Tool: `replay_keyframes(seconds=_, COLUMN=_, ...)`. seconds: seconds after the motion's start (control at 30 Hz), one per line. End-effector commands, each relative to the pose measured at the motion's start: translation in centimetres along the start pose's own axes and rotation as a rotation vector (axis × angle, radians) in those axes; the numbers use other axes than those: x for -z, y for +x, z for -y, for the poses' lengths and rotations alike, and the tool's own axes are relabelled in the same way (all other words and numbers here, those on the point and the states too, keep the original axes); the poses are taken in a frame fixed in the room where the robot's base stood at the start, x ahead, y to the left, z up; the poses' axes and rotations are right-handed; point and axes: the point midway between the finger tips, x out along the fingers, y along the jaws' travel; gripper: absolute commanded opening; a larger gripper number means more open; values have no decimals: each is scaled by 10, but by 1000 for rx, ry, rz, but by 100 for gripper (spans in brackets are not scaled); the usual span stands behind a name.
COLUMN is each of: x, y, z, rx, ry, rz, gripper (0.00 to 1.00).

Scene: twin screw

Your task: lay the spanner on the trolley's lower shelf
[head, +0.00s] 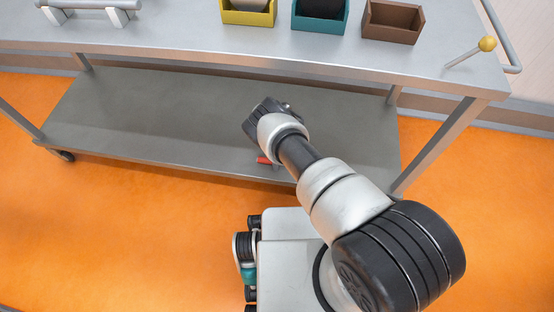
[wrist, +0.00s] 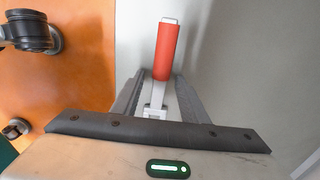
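The spanner has a red handle (wrist: 167,50) and a pale metal shank. In the head view its red part (head: 263,160) shows just below my arm, near the front edge of the trolley's lower shelf (head: 150,115). The shelf is a grey metal sheet between the trolley legs. My gripper (wrist: 158,82) points down at the shelf, with its two dark fingers either side of the shank. A gap shows on each side, so the fingers look open around it. In the head view my gripper (head: 263,113) is over the shelf, its fingertips hidden.
The trolley's upper top (head: 190,40) overhangs the shelf from behind. It carries a yellow bin (head: 248,17), a teal bin (head: 320,22), a brown bin (head: 392,22) and a yellow-knobbed lever (head: 487,43). The shelf's left part is clear. Orange floor (head: 140,220) lies in front.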

Motion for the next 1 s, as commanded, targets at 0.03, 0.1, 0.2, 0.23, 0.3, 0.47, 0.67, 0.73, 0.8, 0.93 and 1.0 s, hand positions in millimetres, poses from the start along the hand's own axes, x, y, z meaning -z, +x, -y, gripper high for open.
replay_keyframes(seconds=0.03, x=-1, y=-3, z=1, rx=1, ry=0, rz=1, gripper=40)
replay_keyframes(seconds=0.1, x=-1, y=-14, z=2, rx=2, ry=2, rz=2, gripper=40)
replay_keyframes(seconds=0.2, x=-1, y=-33, z=2, rx=2, ry=2, rz=1, gripper=40)
replay_keyframes(seconds=0.23, x=-1, y=-38, z=1, rx=1, ry=2, rz=1, gripper=40)
replay_keyframes(seconds=0.3, x=-1, y=-50, z=1, rx=1, ry=3, rz=2, gripper=40)
replay_keyframes(seconds=0.47, x=0, y=-70, z=1, rx=1, ry=1, rz=0, gripper=40)
replay_keyframes(seconds=0.67, x=0, y=-78, z=0, rx=0, ry=0, rz=0, gripper=40)
replay_keyframes(seconds=0.73, x=0, y=-78, z=0, rx=0, ry=0, rz=0, gripper=40)
replay_keyframes(seconds=0.8, x=0, y=-78, z=0, rx=0, ry=0, rz=0, gripper=40)
replay_keyframes(seconds=0.93, x=0, y=-77, z=0, rx=0, ry=0, rz=0, gripper=40)
replay_keyframes(seconds=1.0, x=0, y=-77, z=0, rx=0, ry=0, rz=0, gripper=40)
